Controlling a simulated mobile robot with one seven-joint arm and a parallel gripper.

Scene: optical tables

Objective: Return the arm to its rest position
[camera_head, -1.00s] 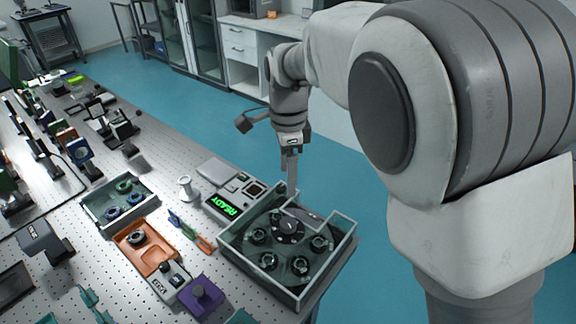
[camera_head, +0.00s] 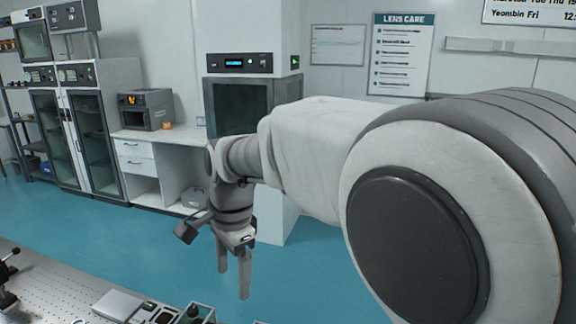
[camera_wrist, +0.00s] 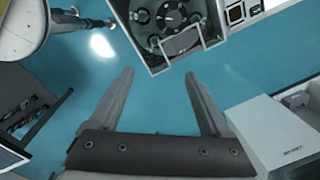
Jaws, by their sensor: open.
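My gripper (camera_head: 234,278) hangs pointing down at the end of my arm in the head view, above the blue floor beyond the optical table's edge. Its two fingers are apart, with nothing between them. The wrist view shows my gripper (camera_wrist: 160,78) open and empty over blue floor. A clear-walled tray with a dark round carousel (camera_wrist: 168,18) lies ahead of the fingertips, apart from them.
The perforated optical table (camera_head: 52,288) fills the lower left of the head view. A white counter (camera_head: 158,142) with drawers, glass-door cabinets (camera_head: 88,125) and a tall white-and-dark unit (camera_head: 240,105) stand beyond the floor. Open floor lies between.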

